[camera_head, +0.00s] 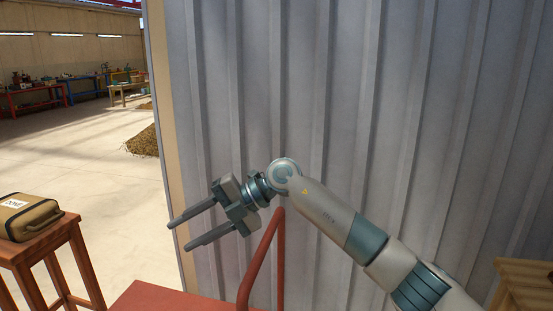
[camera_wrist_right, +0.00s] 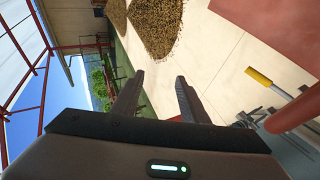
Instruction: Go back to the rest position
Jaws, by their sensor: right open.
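My right gripper (camera_head: 192,227) is open and empty in the head view. It is raised in front of the grey corrugated wall and points left, with its two fingers apart. In the right wrist view the fingers of the right gripper (camera_wrist_right: 160,88) also show apart with nothing between them. My right arm comes in from the lower right. My left gripper does not show in either view.
A corrugated metal wall (camera_head: 345,90) fills the right side. A red rail (camera_head: 260,258) and red surface (camera_head: 165,298) lie below the gripper. A wooden table (camera_head: 62,250) with a tan case (camera_head: 28,215) stands left. Bean heaps (camera_wrist_right: 158,25) lie on the floor beyond.

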